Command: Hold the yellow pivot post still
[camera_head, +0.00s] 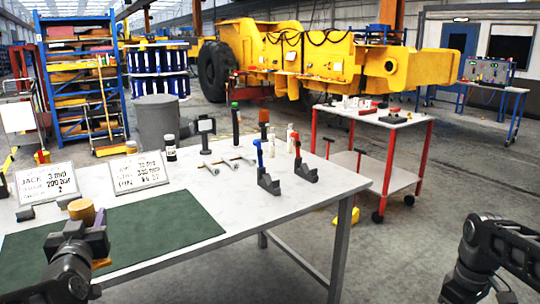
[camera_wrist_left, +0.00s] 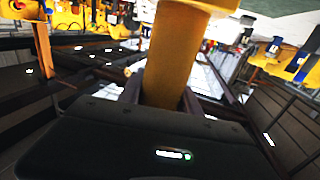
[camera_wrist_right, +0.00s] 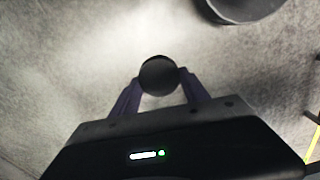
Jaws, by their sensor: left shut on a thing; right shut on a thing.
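The yellow pivot post (camera_head: 82,209) shows as a short orange-yellow cylinder top at the green mat, at the left of the head view. My left gripper (camera_head: 92,230) is at it, with a dark purple finger beside it. In the left wrist view the post (camera_wrist_left: 174,55) stands large between the fingers, which are shut on it. Its lower end is hidden by the gripper body. In the right wrist view my right gripper (camera_wrist_right: 158,80) is shut on a dark round thing (camera_wrist_right: 158,74), seen end-on; I cannot tell what it is.
The white table (camera_head: 290,196) carries a green mat (camera_head: 150,238), two sign cards (camera_head: 138,172), bottles and blue and black clamp-like tools (camera_head: 266,172). A red-legged cart (camera_head: 388,172) stands behind right. Open floor (camera_head: 410,250) lies between the table and my right arm.

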